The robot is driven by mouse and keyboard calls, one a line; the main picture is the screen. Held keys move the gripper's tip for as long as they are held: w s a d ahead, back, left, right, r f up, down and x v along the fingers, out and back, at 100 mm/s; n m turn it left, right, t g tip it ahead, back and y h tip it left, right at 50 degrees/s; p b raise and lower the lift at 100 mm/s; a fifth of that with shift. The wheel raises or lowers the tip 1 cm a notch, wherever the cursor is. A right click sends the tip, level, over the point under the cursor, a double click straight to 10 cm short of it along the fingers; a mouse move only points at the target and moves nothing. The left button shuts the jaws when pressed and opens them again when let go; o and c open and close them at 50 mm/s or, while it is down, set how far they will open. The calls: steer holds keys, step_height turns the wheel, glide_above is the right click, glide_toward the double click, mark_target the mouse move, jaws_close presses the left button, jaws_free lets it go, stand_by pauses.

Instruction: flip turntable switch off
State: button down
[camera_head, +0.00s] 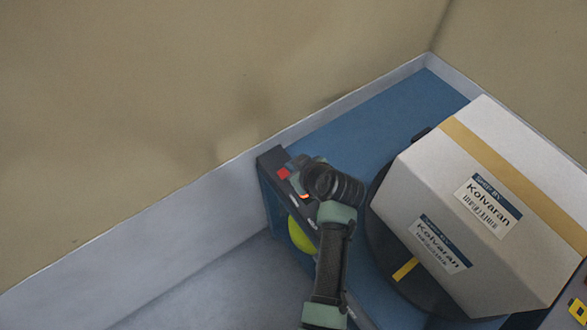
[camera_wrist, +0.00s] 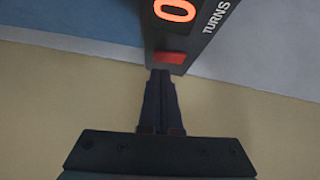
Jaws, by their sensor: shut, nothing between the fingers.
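The turntable's dark control panel (camera_head: 270,160) runs along the left edge of its blue base (camera_head: 355,120). A red switch (camera_head: 283,173) sits near the panel's far end. In the wrist view the red switch (camera_wrist: 172,57) is just beyond my fingertips, below an orange lit "0" (camera_wrist: 175,10) beside the word TURNS. My gripper (camera_wrist: 161,73) is shut and empty, its tips close to the switch; I cannot tell whether they touch it. In the head view my wrist hides part of the panel, and the fingertips are not clear.
A white Kolvaran box (camera_head: 430,180) with a tan tape strip sits on the dark round turntable plate (camera_head: 385,260), right of my arm. A yellow-green round thing (camera_head: 301,236) is on the base's left side. Pale walls close in behind. Grey floor (camera_head: 200,295) is clear at the left.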

steer(key=shift+d+f, duration=0.1)
steer(key=shift+f, duration=0.5)
steer(key=shift+w+d+f+b, duration=0.1)
steer(key=shift+w+f+b, duration=0.05)
steer(key=shift+f+b, duration=0.35)
steer(key=shift+r, duration=0.2)
steer(key=shift+s+a+p, duration=0.6)
steer(key=shift+a, duration=0.15)
steer(key=shift+w+r, duration=0.1)
